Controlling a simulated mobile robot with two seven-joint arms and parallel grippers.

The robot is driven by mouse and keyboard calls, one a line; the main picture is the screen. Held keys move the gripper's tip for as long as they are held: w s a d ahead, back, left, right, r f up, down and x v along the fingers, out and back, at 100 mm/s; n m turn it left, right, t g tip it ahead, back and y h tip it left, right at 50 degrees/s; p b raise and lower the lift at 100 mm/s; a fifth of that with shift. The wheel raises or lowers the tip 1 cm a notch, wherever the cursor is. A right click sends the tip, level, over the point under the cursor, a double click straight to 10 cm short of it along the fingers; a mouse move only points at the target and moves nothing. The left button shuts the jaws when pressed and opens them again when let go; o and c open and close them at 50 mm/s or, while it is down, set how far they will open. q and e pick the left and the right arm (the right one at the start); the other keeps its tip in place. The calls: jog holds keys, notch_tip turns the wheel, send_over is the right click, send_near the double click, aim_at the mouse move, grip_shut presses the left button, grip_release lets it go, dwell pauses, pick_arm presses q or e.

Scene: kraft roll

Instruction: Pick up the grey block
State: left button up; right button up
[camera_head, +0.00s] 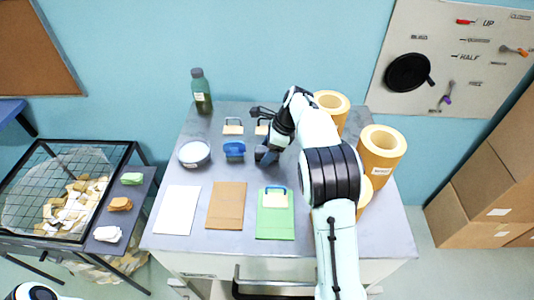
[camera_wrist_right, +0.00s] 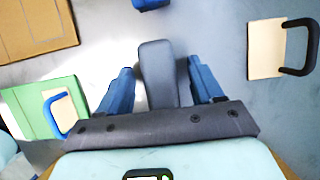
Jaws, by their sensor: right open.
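The grey block (camera_wrist_right: 157,62) lies between the two blue fingers of my right gripper (camera_wrist_right: 160,82) in the right wrist view. A narrow gap shows on each side of it, and the fingers are open. In the head view my right gripper (camera_head: 266,149) is low over the table, and the grey block is mostly hidden there by the gripper and arm. My left gripper is not in view.
The grey table (camera_head: 330,230) holds white (camera_head: 177,209), brown (camera_head: 227,206) and green (camera_head: 275,224) sheets in front. A blue block (camera_head: 234,149), a bowl (camera_head: 194,153) and a bottle (camera_head: 201,90) stand left of the gripper. Paper rolls (camera_head: 381,150) stand right.

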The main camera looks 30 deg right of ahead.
jog(key=shift+w+a+f, duration=0.1)
jog(key=shift+f, duration=0.2)
jog(key=c, duration=1.1)
jog(key=shift+r, duration=0.2)
